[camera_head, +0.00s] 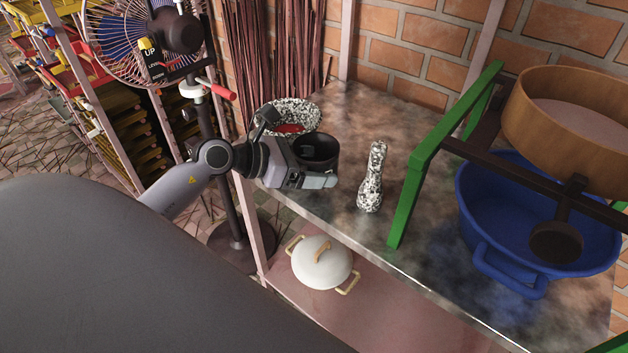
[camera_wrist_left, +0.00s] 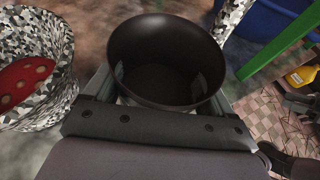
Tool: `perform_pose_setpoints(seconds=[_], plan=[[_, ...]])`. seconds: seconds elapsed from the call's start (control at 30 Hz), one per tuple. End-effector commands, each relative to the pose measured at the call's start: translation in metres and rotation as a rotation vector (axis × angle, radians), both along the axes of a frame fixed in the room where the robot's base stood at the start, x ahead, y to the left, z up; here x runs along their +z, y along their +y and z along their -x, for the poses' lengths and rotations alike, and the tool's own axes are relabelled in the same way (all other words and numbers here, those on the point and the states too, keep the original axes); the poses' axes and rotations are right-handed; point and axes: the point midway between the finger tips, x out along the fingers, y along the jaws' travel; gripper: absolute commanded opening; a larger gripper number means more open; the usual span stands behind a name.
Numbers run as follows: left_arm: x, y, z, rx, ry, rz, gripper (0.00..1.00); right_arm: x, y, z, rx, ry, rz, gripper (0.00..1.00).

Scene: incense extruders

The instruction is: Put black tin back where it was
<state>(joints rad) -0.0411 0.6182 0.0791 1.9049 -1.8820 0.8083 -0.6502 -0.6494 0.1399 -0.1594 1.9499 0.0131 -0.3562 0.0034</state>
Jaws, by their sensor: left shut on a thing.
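The black tin (camera_head: 316,149) is an open, dark round container at the left end of the metal table, beside the speckled bowl. My left gripper (camera_head: 318,180) is shut on it, with its fingers around the tin. In the left wrist view the tin (camera_wrist_left: 165,60) stands between the fingers, its mouth facing up and its inside empty. I cannot tell whether its base touches the table.
A black-and-white speckled bowl (camera_head: 290,112) with a red item inside is just behind the tin. A green frame (camera_head: 410,200) and blue tub (camera_head: 490,225) are farther right. The table (camera_head: 335,215) is clear between tin and pestle.

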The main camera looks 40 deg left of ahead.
Motion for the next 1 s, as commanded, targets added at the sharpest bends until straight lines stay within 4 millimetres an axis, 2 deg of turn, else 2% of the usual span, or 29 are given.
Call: perform_pose_setpoints(seconds=[0.3,0.57,0.73,0.77,0.8,1.0], plan=[[-0.041,0.0,0.0,0.001,0.002,0.002,0.51,-0.006,0.001,0.0,-0.001,0.003,-0.005,0.43],[-0.043,0.0,0.0,0.0,-0.001,0.001,0.51,-0.001,0.002,-0.003,-0.001,-0.007,-0.007,0.43],[-0.048,0.0,0.0,0.0,0.0,0.0,0.51,-0.005,0.002,-0.003,0.0,-0.004,-0.009,0.43],[-0.048,0.0,0.0,-0.001,0.0,0.0,0.88,-0.005,0.003,-0.002,0.0,-0.003,-0.009,0.43],[-0.047,0.0,0.0,0.0,0.0,0.0,1.0,-0.004,0.003,-0.002,0.0,-0.001,-0.008,0.43],[-0.047,0.0,0.0,0.0,0.0,0.0,1.0,-0.004,0.003,-0.002,0.001,0.0,-0.009,0.43]])
